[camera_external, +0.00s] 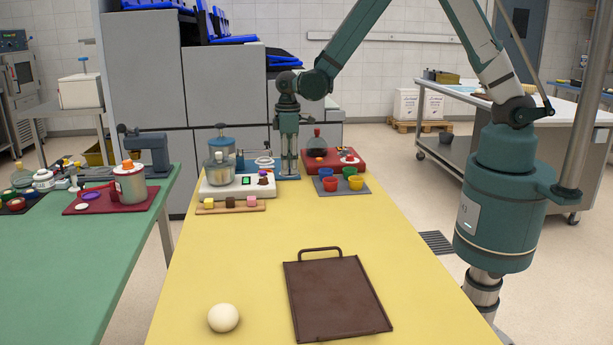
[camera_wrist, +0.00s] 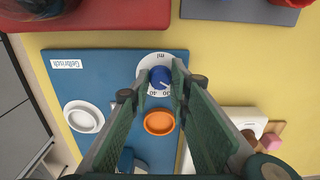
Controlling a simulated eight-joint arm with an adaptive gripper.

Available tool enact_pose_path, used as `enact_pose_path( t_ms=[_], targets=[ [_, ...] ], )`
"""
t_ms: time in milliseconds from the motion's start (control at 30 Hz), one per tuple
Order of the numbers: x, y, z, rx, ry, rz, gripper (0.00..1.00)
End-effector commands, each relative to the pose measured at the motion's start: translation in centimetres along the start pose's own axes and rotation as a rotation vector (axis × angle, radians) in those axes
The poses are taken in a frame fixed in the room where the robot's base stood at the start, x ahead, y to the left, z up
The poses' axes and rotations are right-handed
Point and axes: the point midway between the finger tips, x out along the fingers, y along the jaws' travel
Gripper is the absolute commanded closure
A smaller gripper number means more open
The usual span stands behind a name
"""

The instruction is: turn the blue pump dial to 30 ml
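In the wrist view the blue pump dial (camera_wrist: 160,77) is a round blue knob on a white scale plate marked "ml" (camera_wrist: 149,61), fixed to a blue base (camera_wrist: 105,75). The scale numbers are small and upside down. A pale mark shows on the knob's lower right, but its exact reading is unclear. My gripper (camera_wrist: 161,72) points down with one finger on each side of the knob. The fingers are apart; I cannot tell whether they touch it. In the external view my gripper (camera_external: 288,174) stands over the blue base at the table's far end, hiding the dial.
An orange ring (camera_wrist: 159,122) and a white round cup (camera_wrist: 83,117) lie close to the dial. A red board (camera_external: 345,166) and a white device (camera_external: 218,190) flank the blue base. The table front holds a brown tray (camera_external: 338,297) and dough ball (camera_external: 223,318).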

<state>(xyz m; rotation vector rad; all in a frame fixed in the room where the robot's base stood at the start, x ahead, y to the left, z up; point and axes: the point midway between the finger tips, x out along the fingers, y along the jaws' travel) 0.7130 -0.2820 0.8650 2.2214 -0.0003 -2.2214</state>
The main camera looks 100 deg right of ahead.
Motion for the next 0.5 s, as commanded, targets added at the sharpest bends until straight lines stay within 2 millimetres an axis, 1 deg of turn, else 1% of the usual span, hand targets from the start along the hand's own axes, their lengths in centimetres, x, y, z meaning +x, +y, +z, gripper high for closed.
enact_pose_path(
  t_ms=[267, 500],
  targets=[
    [0.01, -0.03, 0.0, 0.008, 0.0, 0.0, 0.93],
    [0.08, -0.04, -0.01, 0.072, 0.0, -0.001, 0.93]
  ],
)
